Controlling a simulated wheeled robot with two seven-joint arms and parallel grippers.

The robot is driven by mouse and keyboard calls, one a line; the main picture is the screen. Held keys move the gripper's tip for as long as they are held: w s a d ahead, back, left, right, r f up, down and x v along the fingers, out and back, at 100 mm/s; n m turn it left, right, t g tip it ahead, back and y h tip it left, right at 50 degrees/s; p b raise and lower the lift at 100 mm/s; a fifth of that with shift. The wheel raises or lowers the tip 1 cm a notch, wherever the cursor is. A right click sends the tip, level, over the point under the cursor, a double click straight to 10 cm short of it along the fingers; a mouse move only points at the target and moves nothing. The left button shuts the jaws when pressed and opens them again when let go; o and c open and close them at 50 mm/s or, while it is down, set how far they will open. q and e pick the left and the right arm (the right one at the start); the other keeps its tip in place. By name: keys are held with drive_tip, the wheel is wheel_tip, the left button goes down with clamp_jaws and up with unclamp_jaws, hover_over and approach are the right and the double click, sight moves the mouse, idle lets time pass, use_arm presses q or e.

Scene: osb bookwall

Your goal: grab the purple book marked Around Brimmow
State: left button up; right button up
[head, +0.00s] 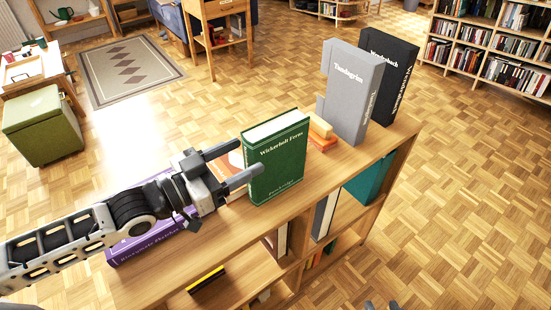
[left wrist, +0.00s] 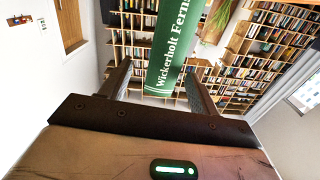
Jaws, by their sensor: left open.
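A purple book (head: 150,243) lies at the left end of the shelf top, partly hidden under my left arm. Its spine has pale lettering that I cannot read surely. A green book marked Wickerholt Ferns (head: 277,160) stands upright on the shelf top. My left gripper (head: 250,158) is open at its left edge, with one finger in front of the cover and the other toward its back. In the left wrist view the green spine (left wrist: 170,55) shows between the spread fingers (left wrist: 160,90). Dark tips of my right gripper (head: 381,305) barely show at the bottom edge.
A grey book (head: 350,90) and a black book (head: 388,75) stand at the far right of the shelf top (head: 240,225). Orange and yellow items (head: 320,130) lie left of them. An orange-and-white book (head: 236,160) is partly hidden behind my left gripper.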

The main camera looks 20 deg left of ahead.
sight(269, 141)
use_arm(q)
drive_tip(key=x, duration=0.7)
drive_tip(key=shift+w+f+p, duration=0.1)
drive_tip(key=shift+w+p, duration=0.2)
drive_tip(key=shift+p, duration=0.1)
drive_tip(key=shift+a, duration=0.1)
clamp_jaws()
drive_tip(key=shift+r, duration=0.2)
